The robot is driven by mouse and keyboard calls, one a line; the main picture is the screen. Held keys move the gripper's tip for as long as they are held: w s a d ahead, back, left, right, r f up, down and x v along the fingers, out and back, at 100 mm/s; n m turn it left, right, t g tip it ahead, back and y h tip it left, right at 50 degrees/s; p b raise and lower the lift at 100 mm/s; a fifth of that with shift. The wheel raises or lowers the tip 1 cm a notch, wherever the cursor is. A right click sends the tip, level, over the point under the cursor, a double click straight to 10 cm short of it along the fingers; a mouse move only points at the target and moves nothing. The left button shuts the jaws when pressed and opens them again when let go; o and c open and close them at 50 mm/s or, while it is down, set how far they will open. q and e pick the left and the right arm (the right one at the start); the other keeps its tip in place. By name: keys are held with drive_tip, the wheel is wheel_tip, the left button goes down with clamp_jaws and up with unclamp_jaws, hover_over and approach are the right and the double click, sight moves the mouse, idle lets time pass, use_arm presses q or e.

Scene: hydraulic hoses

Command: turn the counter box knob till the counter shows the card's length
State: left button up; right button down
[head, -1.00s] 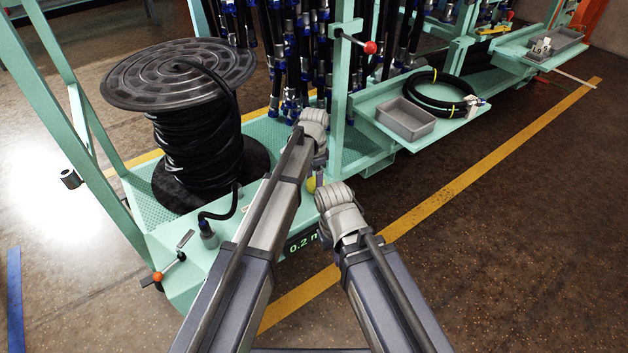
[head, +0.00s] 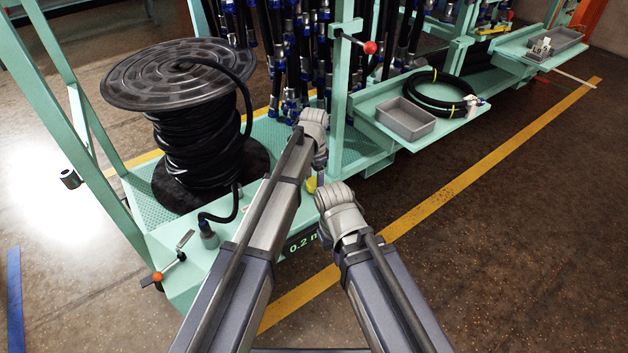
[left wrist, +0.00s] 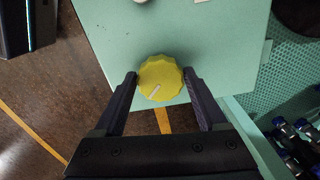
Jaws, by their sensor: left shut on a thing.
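The yellow ribbed knob (left wrist: 161,78) with a white pointer line sits on the pale green box top in the left wrist view. Its pointer slants toward the lower left there. My left gripper (left wrist: 160,75) is shut on the knob, one dark finger on each side. In the head view the knob (head: 311,185) is partly hidden by my left arm. The counter display (head: 302,243) shows 0.2 m in green, its right end covered by my right arm. The white card (head: 541,46) stands at far right; its figure is too small to read surely. My right gripper (head: 324,238) is mostly hidden below its wrist.
A large reel of black hose (head: 195,130) stands on the green cart at left. An orange-knobbed lever (head: 158,276) is at the front corner. A grey tray (head: 405,119) and a coiled hose (head: 440,93) lie on a side shelf. The floor at right is clear.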

use_arm(q)
drive_tip(key=shift+d+n, duration=0.1)
drive_tip(key=shift+n, duration=1.8)
idle(2.0)
drive_tip(key=shift+n, duration=2)
idle(2.1)
